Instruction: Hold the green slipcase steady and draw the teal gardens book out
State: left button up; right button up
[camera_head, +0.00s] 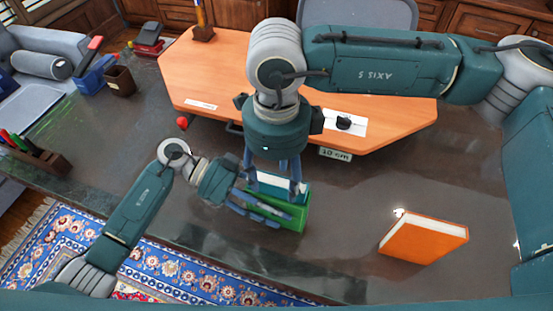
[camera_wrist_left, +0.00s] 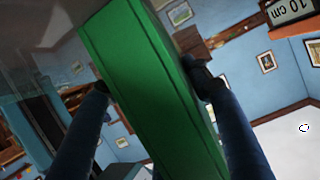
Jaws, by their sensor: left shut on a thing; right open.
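The green slipcase (camera_head: 292,218) stands on the dark tabletop near the middle of the head view. My left gripper (camera_head: 262,208) is shut on the slipcase from the left; its two fingers lie along opposite sides of the green case (camera_wrist_left: 150,90) in the left wrist view. The teal gardens book (camera_head: 268,181) shows its pale page edges and a strip of teal at the slipcase's back side. My right gripper (camera_head: 272,188) is open and points down, with one finger on each side of the book. Its fingers partly hide the book, and I cannot tell whether they touch it.
An orange book (camera_head: 424,240) lies on the table to the right. An orange board (camera_head: 225,85) with a "10 cm" label (camera_head: 335,154) fills the back. A pen rack (camera_head: 35,155) stands far left.

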aim_at(276, 184)
jog(key=shift+f, duration=1.55)
jog(key=shift+r, duration=0.1)
grip_shut()
